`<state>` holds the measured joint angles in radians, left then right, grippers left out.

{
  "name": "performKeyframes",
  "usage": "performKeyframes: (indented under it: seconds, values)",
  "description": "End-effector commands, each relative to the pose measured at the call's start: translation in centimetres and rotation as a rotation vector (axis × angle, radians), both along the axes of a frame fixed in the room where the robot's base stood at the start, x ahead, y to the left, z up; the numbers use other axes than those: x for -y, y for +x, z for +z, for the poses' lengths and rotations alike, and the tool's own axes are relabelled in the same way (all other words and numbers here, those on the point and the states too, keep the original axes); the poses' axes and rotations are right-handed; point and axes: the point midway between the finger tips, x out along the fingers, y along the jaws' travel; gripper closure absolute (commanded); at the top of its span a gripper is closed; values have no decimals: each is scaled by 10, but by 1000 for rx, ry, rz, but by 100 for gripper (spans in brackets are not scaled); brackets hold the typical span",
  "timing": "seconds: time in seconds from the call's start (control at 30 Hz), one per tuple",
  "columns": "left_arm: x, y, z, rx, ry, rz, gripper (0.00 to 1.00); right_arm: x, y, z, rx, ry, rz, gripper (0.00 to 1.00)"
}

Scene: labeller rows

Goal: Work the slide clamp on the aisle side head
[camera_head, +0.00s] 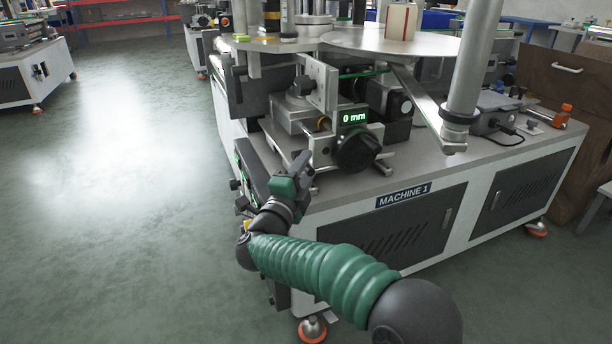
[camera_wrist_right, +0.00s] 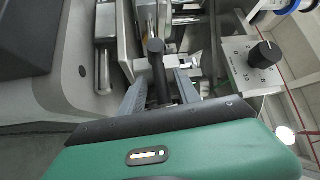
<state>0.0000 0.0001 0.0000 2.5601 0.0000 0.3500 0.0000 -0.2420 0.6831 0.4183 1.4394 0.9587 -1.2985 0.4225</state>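The slide clamp's black lever (camera_wrist_right: 158,72) stands between the two grey fingers of my right gripper (camera_wrist_right: 164,84) in the wrist view, on a pale metal block. The fingers are apart; whether either touches the lever is hard to tell. In the head view my right gripper (camera_head: 305,174), with its green body, is at the near left corner of the machine, just below the slide head (camera_head: 302,118). A black round knob (camera_head: 357,150) and a display reading "0 mm" (camera_head: 354,118) sit to its right. The clamp lever is not clear in the head view. My left gripper is not in view.
The white cabinet marked MACHINE 1 (camera_head: 403,194) carries the head, with round plates (camera_head: 390,43) above and a metal post (camera_head: 474,60) to the right. A dial box (camera_wrist_right: 252,65) shows at right in the wrist view. The floor (camera_head: 110,180) at left is clear.

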Motion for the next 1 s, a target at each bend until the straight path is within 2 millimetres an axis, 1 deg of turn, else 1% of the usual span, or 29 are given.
performKeyframes:
  seconds: [0.27, 0.5, 0.57, 1.0]
  values:
    - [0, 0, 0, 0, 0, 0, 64, 1, 2, 1, 0, 0, 1, 61]
    - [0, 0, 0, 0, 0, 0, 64, 1, 2, 1, 0, 0, 1, 93]
    - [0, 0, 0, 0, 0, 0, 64, 1, 2, 0, -1, -1, 1, 100]
    - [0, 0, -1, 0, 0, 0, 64, 1, 2, -1, -4, 0, 0, 100]
